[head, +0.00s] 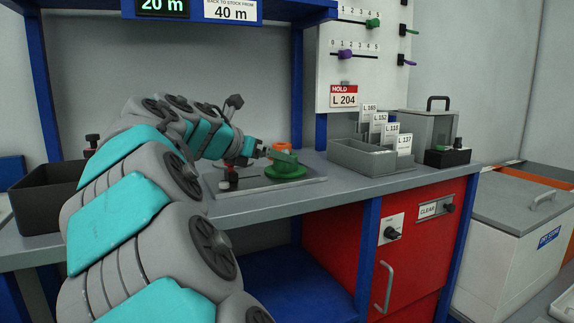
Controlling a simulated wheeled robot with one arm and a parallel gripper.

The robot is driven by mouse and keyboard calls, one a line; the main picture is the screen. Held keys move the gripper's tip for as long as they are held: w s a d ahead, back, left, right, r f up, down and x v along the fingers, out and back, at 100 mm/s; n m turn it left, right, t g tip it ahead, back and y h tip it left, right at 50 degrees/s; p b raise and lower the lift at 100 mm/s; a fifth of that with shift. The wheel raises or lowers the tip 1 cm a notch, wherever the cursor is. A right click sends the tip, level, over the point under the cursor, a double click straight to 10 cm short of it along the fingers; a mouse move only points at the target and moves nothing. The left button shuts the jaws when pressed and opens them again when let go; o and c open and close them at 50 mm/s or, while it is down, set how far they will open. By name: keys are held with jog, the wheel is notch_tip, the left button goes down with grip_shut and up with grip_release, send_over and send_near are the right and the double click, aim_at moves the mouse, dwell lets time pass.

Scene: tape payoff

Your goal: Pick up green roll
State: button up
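The green roll (288,170) sits on a flat grey plate (262,187) on the workbench, with an orange part (281,147) showing at its top. My gripper (259,151) is at the end of my arm, just left of the roll and close to its upper part. The fingers are small and dark here, so I cannot tell whether they are open or shut, or whether they touch the roll. The roll rests on the plate.
A red-and-black knob (231,177) stands on the plate's left side. A black bin (48,190) is at left. A blue shelf (284,14) hangs above.

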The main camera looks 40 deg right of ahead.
jog(key=x, duration=0.6)
jog(key=shift+s, duration=0.35)
jog(key=c, duration=1.4)
jog(key=shift+c, duration=0.2)
